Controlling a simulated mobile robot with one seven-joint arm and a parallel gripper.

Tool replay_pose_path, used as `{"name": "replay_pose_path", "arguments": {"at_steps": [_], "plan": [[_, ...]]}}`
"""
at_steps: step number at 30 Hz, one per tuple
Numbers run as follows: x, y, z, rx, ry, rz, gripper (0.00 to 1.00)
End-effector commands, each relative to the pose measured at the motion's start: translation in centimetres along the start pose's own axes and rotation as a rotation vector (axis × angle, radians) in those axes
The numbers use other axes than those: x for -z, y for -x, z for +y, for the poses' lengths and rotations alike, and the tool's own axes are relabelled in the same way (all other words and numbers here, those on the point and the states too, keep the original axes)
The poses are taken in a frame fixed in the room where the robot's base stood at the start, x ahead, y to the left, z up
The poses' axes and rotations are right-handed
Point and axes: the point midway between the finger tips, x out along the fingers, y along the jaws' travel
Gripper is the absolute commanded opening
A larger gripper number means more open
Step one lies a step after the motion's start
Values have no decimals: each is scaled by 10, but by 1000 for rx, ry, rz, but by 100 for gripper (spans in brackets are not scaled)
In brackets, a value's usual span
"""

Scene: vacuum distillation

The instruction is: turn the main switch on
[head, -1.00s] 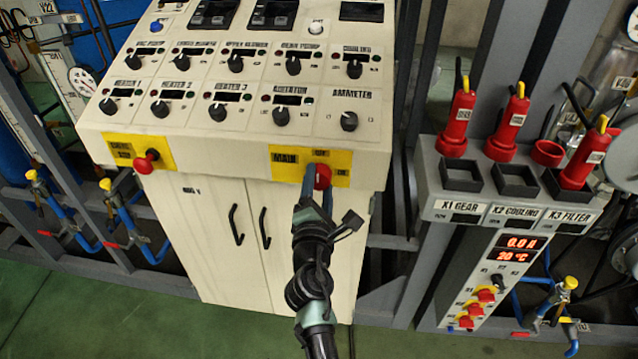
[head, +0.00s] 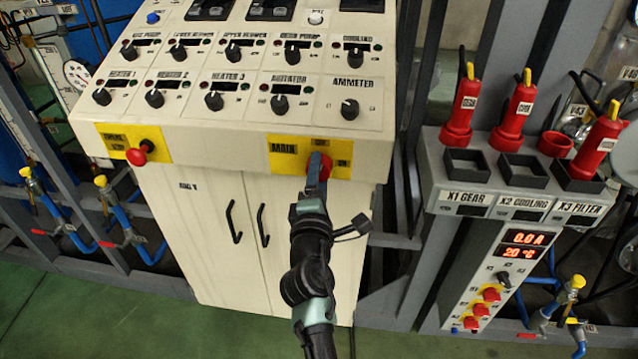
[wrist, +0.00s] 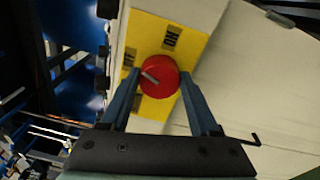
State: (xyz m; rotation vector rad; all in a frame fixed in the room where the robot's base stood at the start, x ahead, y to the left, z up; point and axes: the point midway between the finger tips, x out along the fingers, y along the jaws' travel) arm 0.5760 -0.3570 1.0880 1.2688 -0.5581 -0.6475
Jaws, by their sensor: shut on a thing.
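The main switch is a red round knob (head: 324,166) on a yellow plate (head: 288,156) marked MAIN, at the lower front edge of the cream control panel. In the wrist view, the red knob (wrist: 159,76) has a short pale bar on its face, toward its left side. Small dark labels stand on the yellow plate around it; one reads ON. My gripper (head: 320,162) is at the knob. In the wrist view, the blue fingers of my gripper (wrist: 160,78) are shut on the knob, one on each side. In the head view, my finger covers part of the knob.
Another red knob (head: 137,155) on a yellow plate sits at the panel's left. Several black dials fill the panel (head: 228,128) above. Cabinet doors with handles (head: 233,222) are below. A grey box (head: 438,185) with red plugs stands to the right.

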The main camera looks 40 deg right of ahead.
Motion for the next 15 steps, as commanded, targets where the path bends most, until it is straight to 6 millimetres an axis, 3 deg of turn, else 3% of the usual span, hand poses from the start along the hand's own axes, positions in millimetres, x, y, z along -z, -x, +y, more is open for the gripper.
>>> {"name": "replay_pose_path", "arguments": {"at_steps": [15], "plan": [[4, 0, -7, -33, -494, -18, 7]]}}
